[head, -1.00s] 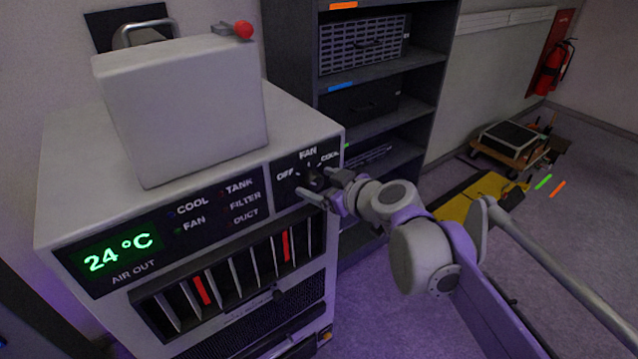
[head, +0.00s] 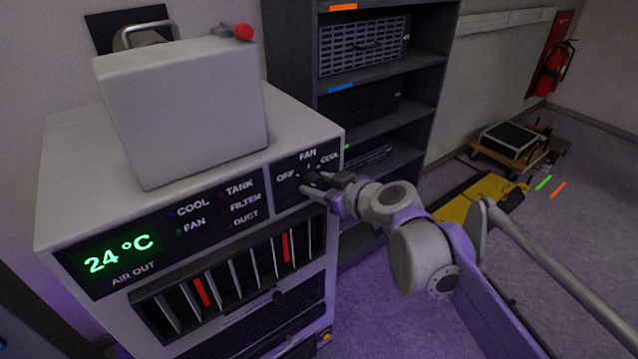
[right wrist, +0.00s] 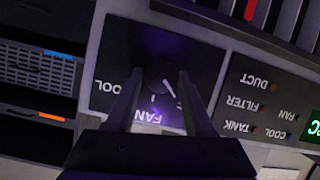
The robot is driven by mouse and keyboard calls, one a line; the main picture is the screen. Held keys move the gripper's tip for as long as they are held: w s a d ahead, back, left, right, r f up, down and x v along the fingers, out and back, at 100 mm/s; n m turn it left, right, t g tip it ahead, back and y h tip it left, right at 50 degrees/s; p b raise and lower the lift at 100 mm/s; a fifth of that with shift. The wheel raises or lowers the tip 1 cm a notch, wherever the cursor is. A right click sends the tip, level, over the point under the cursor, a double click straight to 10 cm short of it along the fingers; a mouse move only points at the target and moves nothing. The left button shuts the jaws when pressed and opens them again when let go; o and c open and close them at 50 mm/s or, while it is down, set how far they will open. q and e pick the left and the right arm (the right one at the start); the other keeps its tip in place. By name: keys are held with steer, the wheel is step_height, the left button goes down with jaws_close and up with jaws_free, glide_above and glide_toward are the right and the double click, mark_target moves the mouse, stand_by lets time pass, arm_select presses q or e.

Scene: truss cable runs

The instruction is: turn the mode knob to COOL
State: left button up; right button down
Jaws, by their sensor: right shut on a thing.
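The dark mode knob (head: 311,181) sits on the black panel (head: 290,200) at the right of the white unit's front, with OFF on its left, FAN above and COOL on its right. My right gripper (head: 316,186) is shut on the knob, reaching in from the right. In the right wrist view, which is upside down, the two fingers (right wrist: 159,88) stand on either side of the knob (right wrist: 158,80). A white line shows near the knob's face, but the fingers and shadow hide much of it, so its pointing is unclear. My left gripper is not in view.
The display (head: 118,255) reads 24 °C, and a green light (head: 179,232) shows beside FAN. Louvres (head: 240,275) lie below the panel. A dark shelf rack (head: 385,75) stands behind. A yellow case (head: 480,200) and a cart (head: 510,140) are on the floor.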

steer(key=m+g+y+p, duration=0.1)
steer(key=m+p, duration=0.1)
steer(key=shift+w+d+m+y, duration=0.1)
steer(key=shift+d+m+y, duration=0.05)
steer(key=shift+m+y, duration=0.2)
steer(key=shift+m+y+p, duration=0.35)
steer(key=shift+m+p, duration=0.15)
steer(key=shift+m, duration=0.15)
steer(key=shift+w+d+f+m+g+y, duration=0.1)
steer(key=shift+m+g+y, duration=0.2)
steer(key=shift+m+y, duration=0.45)
steer(key=shift+d+f+m+y, duration=0.15)
steer(key=shift+m+y, duration=0.2)
steer(key=shift+m, duration=0.9)
steer(key=shift+f+m+y, duration=0.1)
steer(key=shift+m+y, duration=0.5)
steer(key=shift+m, duration=0.4)
steer(key=m+y, duration=0.1)
steer(key=m, duration=0.1)
steer(key=m+y+b, duration=0.1)
steer(key=m, duration=0.2)
steer(key=shift+f, duration=0.2)
steer(key=shift+m, duration=0.3)
